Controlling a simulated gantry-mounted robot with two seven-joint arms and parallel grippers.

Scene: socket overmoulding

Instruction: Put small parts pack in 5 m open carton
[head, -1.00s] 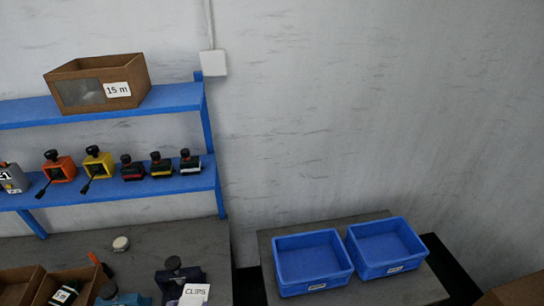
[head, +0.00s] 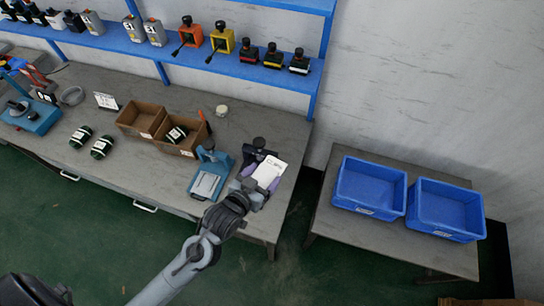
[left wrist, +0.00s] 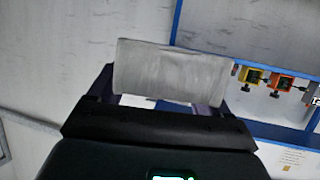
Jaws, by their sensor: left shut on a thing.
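My left gripper (head: 262,182) is shut on a small pale pack (head: 269,171) over the right end of the workbench. Some dark print shows on the pack but is too small to read here. In the left wrist view the pack (left wrist: 172,72) is a grey-white flat piece upright between the two fingers. Two open brown cartons stand side by side on the bench, a left carton (head: 130,122) and a right carton (head: 172,149). The right one has a dark coil inside. I cannot read their labels. My right gripper is not in view.
A blue device (head: 208,180) and a dark clamp-like tool (head: 256,150) stand near my left gripper. Two dark coils (head: 102,146) lie left of the cartons. A blue shelf (head: 255,72) with several tools runs behind. Two blue bins (head: 368,209) stand on the right table.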

